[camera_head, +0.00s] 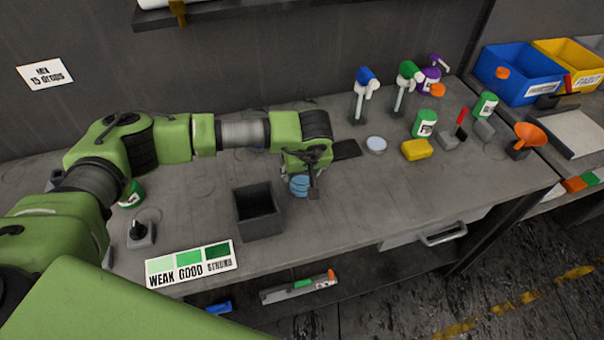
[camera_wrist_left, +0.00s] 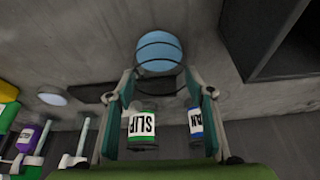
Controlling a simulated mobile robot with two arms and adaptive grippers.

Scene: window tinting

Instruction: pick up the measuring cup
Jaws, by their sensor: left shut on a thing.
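The measuring cup (camera_head: 299,186) is light blue with dark rings and shows just below my left gripper (camera_head: 306,168) over the middle of the table. In the left wrist view the blue cup (camera_wrist_left: 160,52) sits between the tips of the two fingers of my left gripper (camera_wrist_left: 160,82), which is shut on it. The fingers and wrist hide part of the cup in the head view. I cannot tell whether its base touches the table. My right gripper is in neither view.
A dark open square box (camera_head: 258,222) stands just left of the cup. A pale round disc (camera_head: 376,144), a yellow sponge (camera_head: 416,150), a green-labelled bottle (camera_head: 425,123) and spray bottles (camera_head: 362,95) stand to the right. The table's front strip right of the box is clear.

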